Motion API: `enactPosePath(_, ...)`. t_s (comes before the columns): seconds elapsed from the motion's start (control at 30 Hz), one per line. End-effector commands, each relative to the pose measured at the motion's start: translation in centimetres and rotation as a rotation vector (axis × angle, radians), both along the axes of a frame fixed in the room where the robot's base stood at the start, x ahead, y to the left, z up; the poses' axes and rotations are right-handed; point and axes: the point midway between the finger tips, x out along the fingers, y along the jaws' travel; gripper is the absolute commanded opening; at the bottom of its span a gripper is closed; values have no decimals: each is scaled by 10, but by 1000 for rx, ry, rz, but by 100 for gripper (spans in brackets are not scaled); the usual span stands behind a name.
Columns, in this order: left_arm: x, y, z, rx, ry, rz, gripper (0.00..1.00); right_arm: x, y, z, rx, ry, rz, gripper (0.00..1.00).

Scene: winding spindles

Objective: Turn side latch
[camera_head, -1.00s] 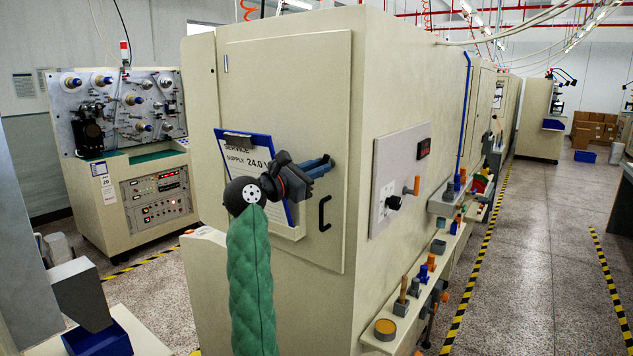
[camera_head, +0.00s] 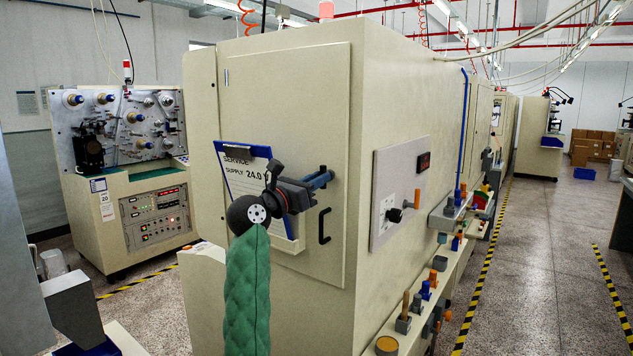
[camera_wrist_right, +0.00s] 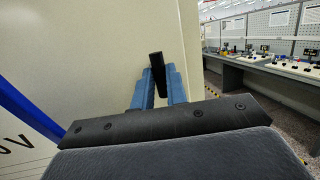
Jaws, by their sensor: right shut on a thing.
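The side latch is a small black bar (camera_wrist_right: 157,66) on the edge side of the beige cabinet door (camera_head: 290,95). In the right wrist view it stands between the blue fingers of my right gripper (camera_wrist_right: 158,88), which is shut on it. In the head view my right gripper (camera_head: 320,179) reaches across the door from the left, and its fingers hide most of the latch. The door looks closed. A black pull handle (camera_head: 324,226) is below the fingers. My left gripper is not in view.
A clipboard with a service sheet (camera_head: 236,172) hangs on the door behind my right gripper. A control panel (camera_head: 396,215) with an orange-handled switch is on the cabinet's right side. A ledge of parts runs below it. The aisle (camera_head: 540,270) at right is clear.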

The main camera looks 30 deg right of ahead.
Motion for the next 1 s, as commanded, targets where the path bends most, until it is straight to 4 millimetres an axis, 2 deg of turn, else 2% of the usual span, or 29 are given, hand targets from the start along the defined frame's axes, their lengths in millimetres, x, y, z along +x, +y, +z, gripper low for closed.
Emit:
enactPosePath(0.17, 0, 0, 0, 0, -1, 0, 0, 0, 0, 1, -2, 0, 1, 0)
enactPosePath(0.2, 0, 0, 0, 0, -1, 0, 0, 0, 0, 1, -2, 0, 1, 18)
enactPosePath(0.3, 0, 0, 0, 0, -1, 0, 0, 0, 0, 1, -1, 0, 1, 36)
enactPosePath(0.67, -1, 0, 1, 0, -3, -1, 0, 0, 0, 5, 0, -1, 0, 36)
enactPosePath(0.77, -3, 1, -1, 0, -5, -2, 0, 0, 0, 16, 0, -2, 0, 36)
enactPosePath(0.93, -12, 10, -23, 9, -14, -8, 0, 1, 1, 47, 0, -4, 2, 36)
enactPosePath(1.0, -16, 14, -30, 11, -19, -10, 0, -12, -6, 52, 0, -4, 1, 36)
